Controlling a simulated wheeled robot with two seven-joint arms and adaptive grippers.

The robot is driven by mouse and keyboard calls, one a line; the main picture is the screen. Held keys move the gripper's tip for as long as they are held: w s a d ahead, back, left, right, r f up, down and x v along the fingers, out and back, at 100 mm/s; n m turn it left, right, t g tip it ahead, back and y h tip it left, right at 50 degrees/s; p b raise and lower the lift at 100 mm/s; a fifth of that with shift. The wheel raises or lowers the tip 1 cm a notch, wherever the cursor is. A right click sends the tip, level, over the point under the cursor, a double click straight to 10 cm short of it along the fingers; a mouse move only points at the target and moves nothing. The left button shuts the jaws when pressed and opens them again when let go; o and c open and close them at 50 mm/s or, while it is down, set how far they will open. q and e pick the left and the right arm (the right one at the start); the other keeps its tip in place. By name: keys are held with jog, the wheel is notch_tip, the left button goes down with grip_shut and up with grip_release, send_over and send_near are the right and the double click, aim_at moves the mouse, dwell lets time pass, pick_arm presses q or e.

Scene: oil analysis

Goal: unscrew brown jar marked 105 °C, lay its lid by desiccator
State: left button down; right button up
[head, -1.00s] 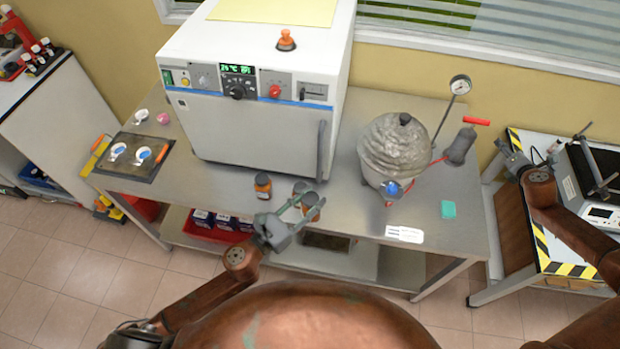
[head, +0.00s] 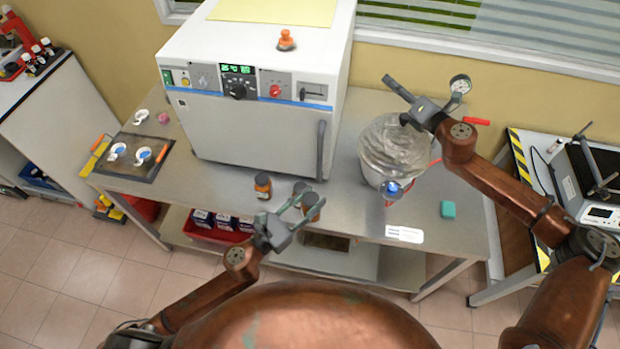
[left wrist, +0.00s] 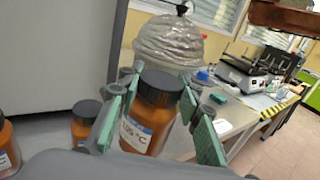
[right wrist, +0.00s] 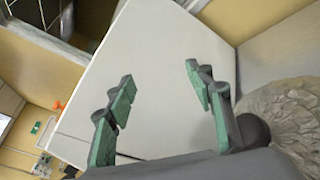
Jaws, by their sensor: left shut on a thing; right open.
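The brown jar (left wrist: 148,125), its label seeming to read 105 °C, stands upright between the fingers of my left gripper (left wrist: 155,100). Its dark grey lid (left wrist: 162,80) is on top. In the head view my left gripper (head: 297,206) is shut on this jar (head: 312,212) near the bench's front edge. My right gripper (head: 405,100) is open and empty, raised over the top of the desiccator (head: 385,158), clear of the jar. In the right wrist view my right gripper (right wrist: 160,105) has wide-apart fingers; the clear, wrinkled-looking desiccator dome (right wrist: 290,105) is at right.
More brown jars (head: 263,186) stand left of and behind the held one. The white oven (head: 255,130) stands behind them.

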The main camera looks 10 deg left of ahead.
jog(key=s+a+r+n+g+y, duration=0.2)
jog(key=s+a+r+n+y, duration=0.15)
jog(key=s+a+r, duration=0.5)
jog(key=s+a+r+n+g+y, duration=0.15)
jog(key=s+a+r+y, duration=0.35)
jog(key=a+r, duration=0.7)
jog(key=s+a+f+m+g, duration=0.1)
jog(key=s+a+f+g, duration=0.25)
jog(key=a, duration=0.35)
jog(key=s+a+f+m+g, duration=0.1)
jog(key=s+a+f+g, duration=0.2)
jog(key=s+a, duration=0.25)
jog(key=s+a+f+m+g+h, duration=0.3)
jog(key=s+a+f+g, duration=0.1)
jog(key=s+a+f, duration=0.25)
jog(key=m+h, duration=1.4)
jog(key=m, duration=0.6)
send_over(309, 198)
jog(key=shift+y, duration=0.25)
jog(key=f, duration=1)
jog(key=a+f, duration=0.1)
jog(key=f, duration=0.4)
jog(key=shift+s+f, duration=0.25)
jog(key=shift+f, duration=0.1)
jog(key=shift+w+d+m, duration=0.15)
jog(key=shift+d+m, duration=0.4)
jog(key=shift+m, duration=0.05)
jog(key=shift+f, duration=3.9)
jog(key=shift+c, duration=0.5)
